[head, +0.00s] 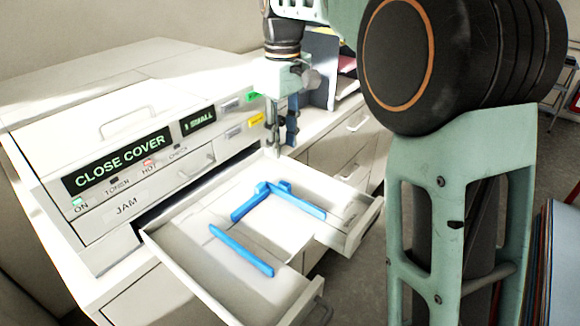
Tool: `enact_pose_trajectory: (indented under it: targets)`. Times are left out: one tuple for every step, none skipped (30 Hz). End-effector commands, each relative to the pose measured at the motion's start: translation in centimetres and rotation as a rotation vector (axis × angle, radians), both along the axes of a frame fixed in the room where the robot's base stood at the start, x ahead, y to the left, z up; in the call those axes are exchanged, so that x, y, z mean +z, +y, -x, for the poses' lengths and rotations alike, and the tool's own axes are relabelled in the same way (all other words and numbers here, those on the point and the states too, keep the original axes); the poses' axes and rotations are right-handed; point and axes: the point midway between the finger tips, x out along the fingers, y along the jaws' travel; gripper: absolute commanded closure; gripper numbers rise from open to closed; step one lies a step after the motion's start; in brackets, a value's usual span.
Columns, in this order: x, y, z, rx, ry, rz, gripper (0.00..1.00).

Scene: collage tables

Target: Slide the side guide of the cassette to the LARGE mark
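The cassette (207,290) is a pale open tray pulled out from the printer's front. A straight blue bar (241,250) lies in its nearer left part. A second blue bar (298,203) runs roughly parallel to it on the far right side, with a raised blue block at its upper end. A shorter blue bar (247,205) lies crosswise near that block. I cannot tell for sure which bar is the side guide, and no LARGE mark is legible. My gripper (281,148) points down above the cassette's back edge, apart from the blue bars. Its finger opening is unclear.
The printer (125,135) shows "CLOSE COVER" and "1 SMALL" on dark displays. Green and yellow tags (255,120) are behind my gripper. Cabinet drawers (345,150) stand to the right; my arm hides much of the right side.

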Motion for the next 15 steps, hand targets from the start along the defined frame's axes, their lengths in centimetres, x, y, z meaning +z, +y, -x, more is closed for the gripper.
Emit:
enact_pose_trajectory:
  targets:
    - [-0.1,-0.1,0.0,0.01,0.007,0.007,0.7]
    - [-0.3,-0.2,0.1,0.013,0.009,0.01,0.7]
    - [-0.5,-0.2,0.1,0.015,0.01,0.013,0.7]
    - [-0.8,-0.2,0.1,0.016,0.01,0.013,0.7]
    - [-1.1,-0.2,0.1,0.016,0.012,0.014,0.7]
    - [-1.6,-0.2,0.1,0.016,0.013,0.014,0.7]
    - [-2.1,-0.2,0.1,0.016,0.012,0.014,0.7]
    - [-2.6,-0.2,0.1,0.015,0.013,0.013,0.7]
    - [-3.4,-0.2,0.2,0.015,0.013,0.014,0.7]
    - [-3.9,-0.2,0.2,0.015,0.013,0.013,0.7]
    - [-4.5,-0.2,0.2,0.015,0.013,0.014,0.7]
    - [-5.3,-0.2,0.2,0.015,0.013,0.013,0.7]
    - [-5.9,-0.2,0.2,0.015,0.013,0.013,0.7]
    - [-6.4,-0.2,0.2,0.014,0.013,0.013,0.7]
    - [-7.2,-0.2,0.2,0.014,0.012,0.012,0.7]
